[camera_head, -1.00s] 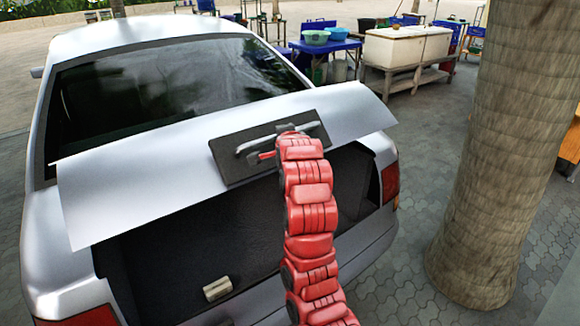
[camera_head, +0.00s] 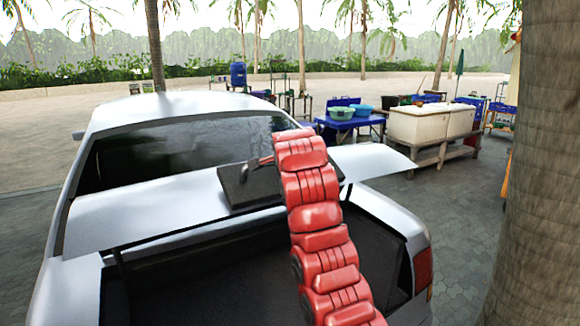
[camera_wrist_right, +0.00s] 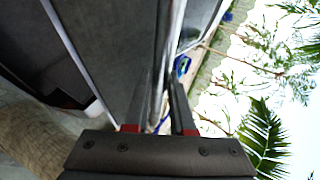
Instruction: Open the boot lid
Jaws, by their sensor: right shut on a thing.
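The boot lid (camera_head: 140,212) of the silver car is partly raised, with the dark boot opening below it. A dark plate (camera_head: 240,198) on the lid carries a bar handle, which my red right arm mostly hides in the head view. My right gripper (camera_wrist_right: 162,85) is shut on the handle (camera_wrist_right: 173,45), which runs between its fingers in the right wrist view. In the head view only a small part of the gripper shows beside the arm. My left gripper is in neither view.
The car body (camera_head: 60,290) stands below the lid. A palm trunk (camera_head: 545,180) rises close on the right. A blue table (camera_head: 350,122) with bowls and a white counter (camera_head: 430,122) stand behind to the right. Paved ground lies between the car and trunk.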

